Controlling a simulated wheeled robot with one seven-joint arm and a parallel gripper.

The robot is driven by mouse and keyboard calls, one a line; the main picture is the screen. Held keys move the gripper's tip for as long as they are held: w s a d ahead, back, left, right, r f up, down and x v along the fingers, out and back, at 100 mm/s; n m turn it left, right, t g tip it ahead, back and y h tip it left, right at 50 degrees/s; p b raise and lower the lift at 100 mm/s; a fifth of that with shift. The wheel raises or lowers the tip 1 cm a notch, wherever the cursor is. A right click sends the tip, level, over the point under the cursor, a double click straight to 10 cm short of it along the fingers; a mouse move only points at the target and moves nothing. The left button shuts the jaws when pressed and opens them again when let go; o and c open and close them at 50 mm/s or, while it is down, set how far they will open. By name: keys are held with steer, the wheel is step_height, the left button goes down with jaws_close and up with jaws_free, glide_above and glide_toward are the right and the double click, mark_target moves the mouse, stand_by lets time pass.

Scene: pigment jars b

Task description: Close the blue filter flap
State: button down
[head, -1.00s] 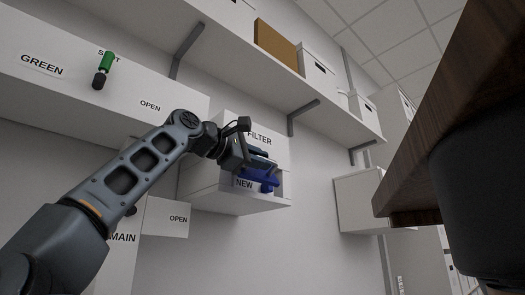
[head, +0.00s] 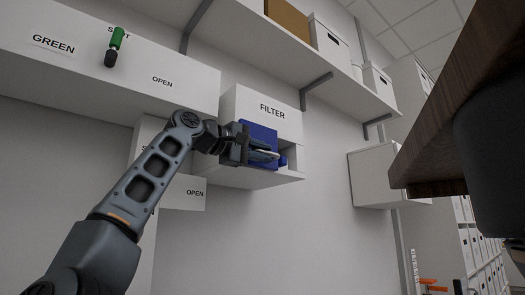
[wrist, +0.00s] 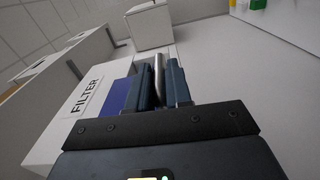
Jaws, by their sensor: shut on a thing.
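The white box marked FILTER (head: 272,108) is on the wall under the shelf. The blue filter flap (head: 260,131) is at its front and looks nearly upright, with part of the opening showing beside it at the right. My gripper (head: 266,154) is at the flap's front. In the wrist view the gripper (wrist: 158,85) is shut on a silver bar handle (wrist: 159,72), and the blue flap (wrist: 118,96) shows left of the fingers. The fingers and arm hide the flap's lower left part, and I cannot tell whether it touches the frame.
A long white unit with a green lever (head: 116,38) is at the upper left. A shelf with boxes (head: 328,45) runs above. A dark wooden edge (head: 440,120) is at the right. The wall below the FILTER box is bare.

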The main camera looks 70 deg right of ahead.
steer(key=shift+w+r, duration=0.1)
steer(key=shift+r, duration=0.05)
steer(key=c, duration=1.1)
jaws_free()
steer(key=shift+b+v, duration=0.6)
steer(key=shift+v, duration=3.3)
